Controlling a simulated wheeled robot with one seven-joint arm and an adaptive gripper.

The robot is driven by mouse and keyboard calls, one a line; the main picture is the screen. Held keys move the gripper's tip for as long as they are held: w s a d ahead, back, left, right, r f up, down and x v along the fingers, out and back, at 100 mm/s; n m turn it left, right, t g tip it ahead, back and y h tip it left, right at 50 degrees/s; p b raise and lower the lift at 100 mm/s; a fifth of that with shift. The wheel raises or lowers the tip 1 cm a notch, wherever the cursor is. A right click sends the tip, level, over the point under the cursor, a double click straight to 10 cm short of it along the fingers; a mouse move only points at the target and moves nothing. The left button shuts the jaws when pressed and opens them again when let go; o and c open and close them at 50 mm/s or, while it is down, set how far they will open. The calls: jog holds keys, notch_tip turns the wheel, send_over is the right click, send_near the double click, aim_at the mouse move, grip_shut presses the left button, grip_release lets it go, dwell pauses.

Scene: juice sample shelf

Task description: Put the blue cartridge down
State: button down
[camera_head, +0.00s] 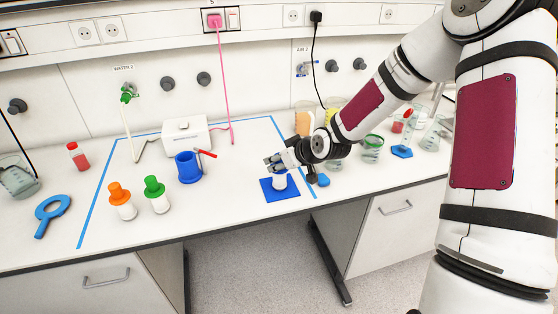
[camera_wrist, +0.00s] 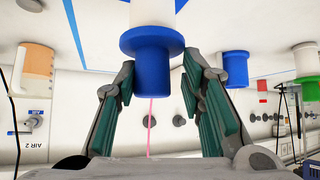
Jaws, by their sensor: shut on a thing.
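My gripper (camera_head: 277,160) is over the blue square pad (camera_head: 284,194) in the head view. It is shut on the blue cartridge, whose white lower body (camera_head: 279,183) shows below the fingers. The cartridge is upright over the pad; I cannot tell whether its base touches it. In the wrist view the cartridge's blue cap (camera_wrist: 152,45) sits between the two green-padded fingers (camera_wrist: 160,85). In the head view the cap is mostly hidden by the gripper.
An orange-capped cartridge (camera_head: 121,200) and a green-capped cartridge (camera_head: 156,194) stand to the left. A blue mug-like holder (camera_head: 188,167) stands by a white box (camera_head: 186,137). Blue tape (camera_head: 97,205) marks the bench area. Beakers (camera_head: 372,149) stand to the right. The bench between holder and pad is clear.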

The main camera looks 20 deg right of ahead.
jog(key=shift+f, duration=0.15)
jog(key=c, duration=1.1)
grip_release()
jog(key=shift+o, duration=0.2)
